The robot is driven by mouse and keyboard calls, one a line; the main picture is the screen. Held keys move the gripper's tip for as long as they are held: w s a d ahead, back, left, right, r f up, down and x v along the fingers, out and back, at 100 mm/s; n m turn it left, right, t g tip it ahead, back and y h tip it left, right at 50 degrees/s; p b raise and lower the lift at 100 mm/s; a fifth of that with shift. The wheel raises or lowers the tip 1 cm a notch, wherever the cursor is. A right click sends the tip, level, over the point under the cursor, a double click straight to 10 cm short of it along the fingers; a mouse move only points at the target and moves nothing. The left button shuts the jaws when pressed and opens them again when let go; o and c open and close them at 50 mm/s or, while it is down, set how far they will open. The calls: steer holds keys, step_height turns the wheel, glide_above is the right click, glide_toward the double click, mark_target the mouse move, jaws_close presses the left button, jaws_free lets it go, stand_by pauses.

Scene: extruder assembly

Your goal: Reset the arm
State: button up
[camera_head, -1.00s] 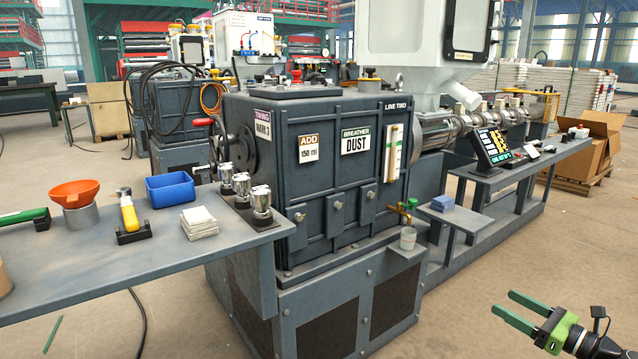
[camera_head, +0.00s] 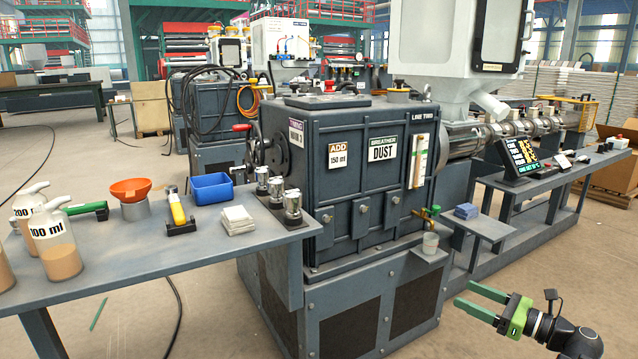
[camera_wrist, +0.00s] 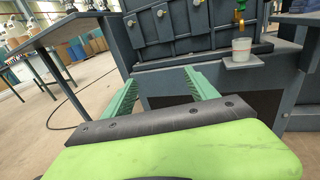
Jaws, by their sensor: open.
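My gripper (camera_head: 477,303) is at the lower right of the head view, in front of the machine base. Its two green fingers are apart with nothing between them. In the wrist view the open fingers (camera_wrist: 160,90) point at the lower part of the grey extruder gearbox (camera_head: 362,180). The gripper touches nothing that I can see.
A small cup (camera_head: 430,243) stands on a ledge below a brass valve. Floor around my gripper is clear.

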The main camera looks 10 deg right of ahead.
steer(key=w+a+n+g+y+p, duration=0.1)
steer(key=w+a+n+g+p, duration=0.15)
steer(key=a, duration=0.75)
steer(key=w+a+f+n+g+y+p, duration=0.1)
steer(key=w+a+n+g+p, duration=0.2)
steer(key=a, duration=0.8)
steer(key=w+a+n+g+p, duration=0.2)
steer(key=w+a+n+g, duration=0.15)
steer(key=a, duration=0.65)
steer(key=s+a+f+n+g+h+p, duration=0.2)
steer(key=a+f+n+g+h, duration=0.15)
steer(key=a+n, duration=0.3)
steer(key=s+a+f+n+g+h+p, duration=0.25)
steer(key=a+f+n, duration=0.2)
steer(key=a, duration=0.25)
steer(key=d+f+n+h, duration=0.2)
steer(key=d+n+h, duration=0.4)
steer(key=d+n, duration=0.35)
step_height(320, 180, up, 38)
steer(key=p, duration=3.7)
steer(key=shift+s+p, duration=0.15)
steer(key=shift+p, duration=0.25)
